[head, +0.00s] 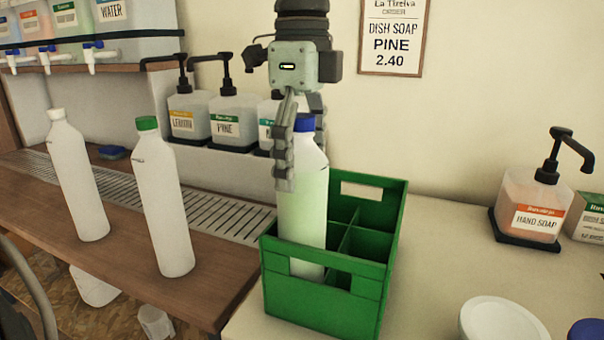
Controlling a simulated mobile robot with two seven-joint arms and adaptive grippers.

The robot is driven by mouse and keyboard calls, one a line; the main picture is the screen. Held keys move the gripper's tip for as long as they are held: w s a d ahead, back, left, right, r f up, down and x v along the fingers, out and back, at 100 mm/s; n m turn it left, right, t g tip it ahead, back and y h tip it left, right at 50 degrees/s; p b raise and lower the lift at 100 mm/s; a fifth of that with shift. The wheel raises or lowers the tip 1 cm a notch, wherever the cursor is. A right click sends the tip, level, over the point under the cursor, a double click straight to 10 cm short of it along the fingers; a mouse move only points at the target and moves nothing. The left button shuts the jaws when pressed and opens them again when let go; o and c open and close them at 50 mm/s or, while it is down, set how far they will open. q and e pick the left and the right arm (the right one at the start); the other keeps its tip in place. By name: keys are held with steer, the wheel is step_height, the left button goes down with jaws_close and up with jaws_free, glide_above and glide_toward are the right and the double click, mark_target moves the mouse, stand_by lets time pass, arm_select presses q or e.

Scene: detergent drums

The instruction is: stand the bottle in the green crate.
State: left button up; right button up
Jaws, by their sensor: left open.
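A bottle with a blue cap and pale green contents (314,205) stands upright in the green crate (372,270). It is in the left front compartment, and its lower part shows through the slot in the crate's near wall. My left gripper (291,150) comes down from above at the bottle's upper left side. It is open, with grey fingers beside the neck and shoulder. The fingers overlap the bottle in the picture, and I cannot tell whether they touch it. Part of the gripper is hidden behind the bottle. My right gripper is not in view.
Two white bottles, one white-capped (77,180) and one green-capped (162,200), stand on the wooden counter at left. Pump jugs (233,120) line the wall behind.

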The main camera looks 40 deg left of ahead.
mark_target(301, 116)
arm_select(q)
step_height(301, 116, up, 10)
steer(key=shift+s+f, duration=0.1)
stand_by(0.7)
